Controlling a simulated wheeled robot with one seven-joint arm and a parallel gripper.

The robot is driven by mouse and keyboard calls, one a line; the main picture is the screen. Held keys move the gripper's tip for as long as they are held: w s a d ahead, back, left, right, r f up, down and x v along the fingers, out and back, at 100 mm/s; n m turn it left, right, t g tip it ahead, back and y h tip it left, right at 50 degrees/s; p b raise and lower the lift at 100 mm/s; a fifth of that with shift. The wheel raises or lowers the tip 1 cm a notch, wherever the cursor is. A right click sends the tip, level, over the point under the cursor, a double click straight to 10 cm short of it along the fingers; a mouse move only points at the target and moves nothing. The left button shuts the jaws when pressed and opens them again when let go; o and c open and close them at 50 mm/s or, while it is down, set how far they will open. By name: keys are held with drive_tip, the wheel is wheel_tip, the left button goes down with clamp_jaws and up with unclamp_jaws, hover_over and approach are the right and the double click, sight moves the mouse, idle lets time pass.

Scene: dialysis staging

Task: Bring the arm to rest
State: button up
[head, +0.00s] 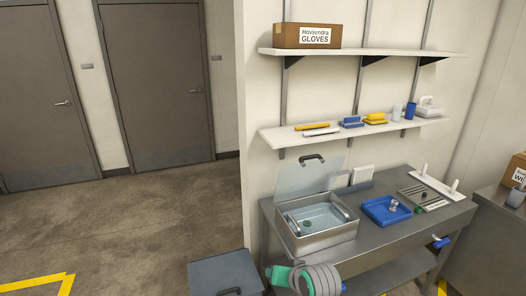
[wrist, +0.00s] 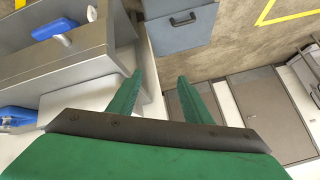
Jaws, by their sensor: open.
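My gripper (wrist: 160,76) shows in the wrist view with its two green fingers spread apart and nothing between them. Behind the gap are a pale strip and the brown floor. In the head view, part of my arm (head: 318,280), grey with green, shows at the bottom, in front of the steel bench (head: 375,222). My gripper's fingers cannot be made out clearly there. The arm seems clear of the things on the bench.
The bench holds a steel basin (head: 325,242) with its clear lid raised, a blue tray (head: 376,214) and a grey rack. Two shelves hang above, with a gloves box (head: 307,35) on top. A blue-grey bin (head: 225,272) stands left of the bench. The floor further left is free.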

drive_tip(key=s+a+f+m+t+y, duration=0.25)
drive_tip(key=a+f+t, duration=0.2)
drive_tip(key=a, duration=0.65)
drive_tip(key=s+a+f+m+t+h, duration=0.1)
drive_tip(key=s+f, duration=0.2)
drive_tip(key=s, duration=0.2)
drive_tip(key=s+a+f+m+h, duration=0.1)
drive_tip(key=s+a+f+h, duration=0.15)
drive_tip(key=s, duration=0.35)
drive_tip(key=s+d+f+h, duration=0.1)
drive_tip(key=s+d+f, duration=0.1)
drive_tip(key=s, duration=0.6)
drive_tip(key=s+d+f+h, duration=0.1)
drive_tip(key=s+d, duration=0.1)
drive_tip(key=s, duration=0.6)
drive_tip(key=s+d+r+n+t, duration=0.1)
drive_tip(key=s+d+r+n, duration=0.1)
drive_tip(key=s, duration=0.5)
drive_tip(key=s+d+r+n+t, duration=0.1)
drive_tip(key=s+d+r+n, duration=0.2)
drive_tip(key=s, duration=0.5)
drive_tip(key=shift+r, duration=0.45)
